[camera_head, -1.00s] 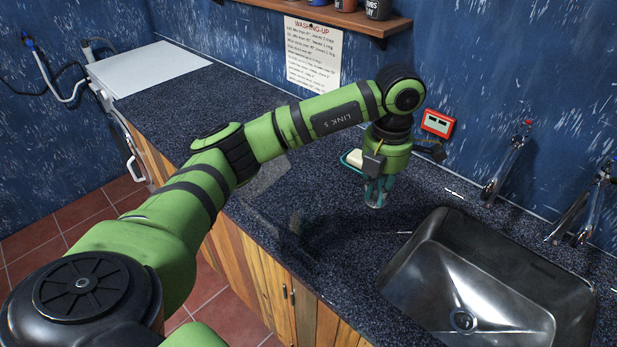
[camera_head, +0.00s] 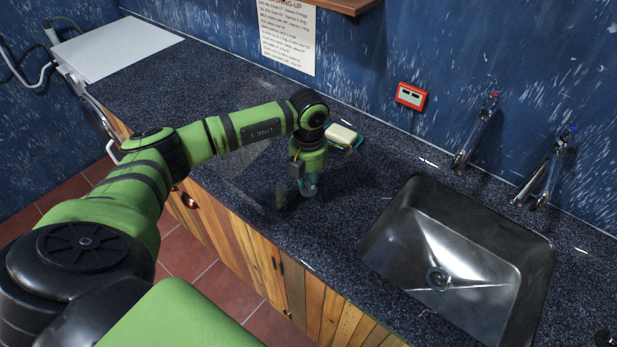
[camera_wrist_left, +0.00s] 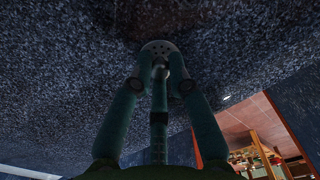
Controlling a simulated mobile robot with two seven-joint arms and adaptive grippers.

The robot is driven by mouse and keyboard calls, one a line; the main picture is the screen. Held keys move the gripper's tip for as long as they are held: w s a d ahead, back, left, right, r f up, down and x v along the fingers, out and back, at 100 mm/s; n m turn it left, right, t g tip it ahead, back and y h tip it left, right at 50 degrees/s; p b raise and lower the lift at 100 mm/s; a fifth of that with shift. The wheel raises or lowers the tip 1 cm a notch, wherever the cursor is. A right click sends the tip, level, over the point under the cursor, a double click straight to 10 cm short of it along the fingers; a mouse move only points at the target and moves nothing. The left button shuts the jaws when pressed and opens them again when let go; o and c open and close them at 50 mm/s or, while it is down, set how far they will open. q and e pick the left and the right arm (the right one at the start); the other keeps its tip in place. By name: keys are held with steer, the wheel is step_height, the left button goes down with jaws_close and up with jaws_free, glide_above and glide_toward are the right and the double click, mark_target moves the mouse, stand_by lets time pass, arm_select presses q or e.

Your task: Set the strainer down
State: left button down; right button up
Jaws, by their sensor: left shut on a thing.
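The strainer (camera_wrist_left: 160,48) is a small round metal disc with holes, seen in the left wrist view at the fingertips. My left gripper (camera_head: 308,190) points down over the dark speckled countertop (camera_head: 235,110), left of the sink, and is shut on the strainer. The gripper's fingers (camera_wrist_left: 160,62) close around it in the wrist view. In the head view the strainer is too small and covered to make out. Whether it touches the countertop I cannot tell. My right gripper is not in view.
The metal sink (camera_head: 385,235) with its drain (camera_head: 437,278) lies to the right. A soap dish (camera_head: 356,145) with a pale bar (camera_head: 342,134) sits behind the gripper. Taps (camera_head: 478,132) stand along the wall. A white board (camera_head: 115,47) lies far left. Counter between gripper and sink is clear.

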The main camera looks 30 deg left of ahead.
arm_select(q)
steer(key=shift+f, duration=0.15)
steer(key=c, duration=1.2)
jaws_free()
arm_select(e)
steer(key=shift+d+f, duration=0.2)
arm_select(q)
steer(key=shift+r, duration=0.5)
step_height(320, 180, up, 11)
steer(key=b, duration=0.3)
steer(key=shift+r+b, duration=0.2)
steer(key=shift+b, duration=0.2)
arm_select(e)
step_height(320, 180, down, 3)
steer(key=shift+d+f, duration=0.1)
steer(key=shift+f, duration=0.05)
